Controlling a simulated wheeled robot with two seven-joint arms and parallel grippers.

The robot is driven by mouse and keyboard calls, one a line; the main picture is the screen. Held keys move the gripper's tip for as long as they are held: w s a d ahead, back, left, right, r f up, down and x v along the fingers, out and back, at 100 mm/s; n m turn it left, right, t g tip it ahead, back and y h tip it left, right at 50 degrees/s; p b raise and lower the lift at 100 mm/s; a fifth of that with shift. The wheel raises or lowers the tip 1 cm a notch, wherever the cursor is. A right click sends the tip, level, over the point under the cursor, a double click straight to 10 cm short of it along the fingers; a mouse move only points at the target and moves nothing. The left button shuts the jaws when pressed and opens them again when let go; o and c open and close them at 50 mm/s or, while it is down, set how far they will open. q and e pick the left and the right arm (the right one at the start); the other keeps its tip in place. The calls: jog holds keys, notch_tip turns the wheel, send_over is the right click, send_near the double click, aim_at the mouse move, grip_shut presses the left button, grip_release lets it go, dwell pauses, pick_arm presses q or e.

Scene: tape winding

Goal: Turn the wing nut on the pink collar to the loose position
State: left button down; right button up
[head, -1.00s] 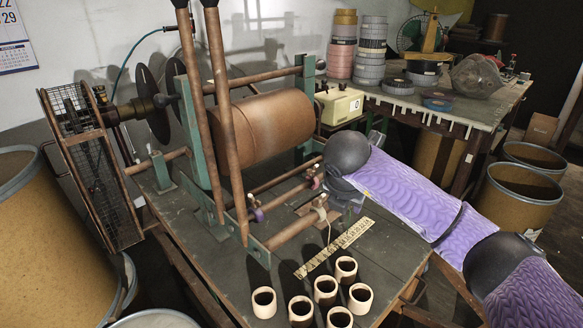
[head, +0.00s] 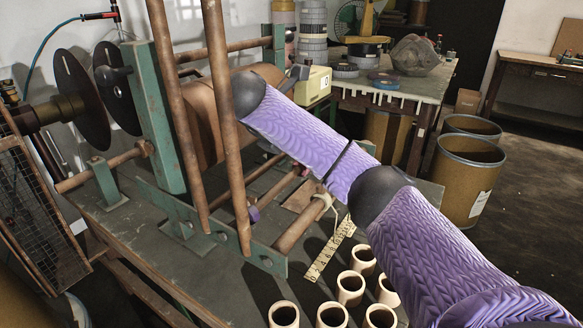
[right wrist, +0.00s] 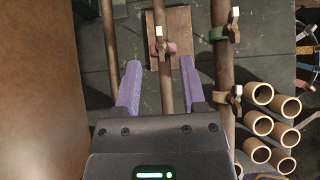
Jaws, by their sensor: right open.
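The pink collar (right wrist: 171,48) sits on a thin brown rod in the right wrist view. Its pale wing nut (right wrist: 159,38) stands on the rod side of it, its long side roughly along the rod. My right gripper (right wrist: 159,64) is open and empty, its two purple fingers on either side of the rod. The collar lies just beyond the fingertips, near the middle of the gap; contact cannot be told. My left gripper is not in view.
A green collar (right wrist: 218,33) and a tan collar (right wrist: 225,97), each with a wing nut, sit on the rod to the right. A large brown roll (right wrist: 40,90) fills the left. Several cardboard tubes (head: 350,287) stand by a yellow ruler (head: 330,252). Two upright rods (head: 228,150) stand in front.

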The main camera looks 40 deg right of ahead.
jog(key=x, duration=0.4)
jog(key=shift+d+f+b, duration=0.2)
jog(key=shift+d+b, duration=0.05)
jog(key=shift+b, duration=0.05)
grip_shut()
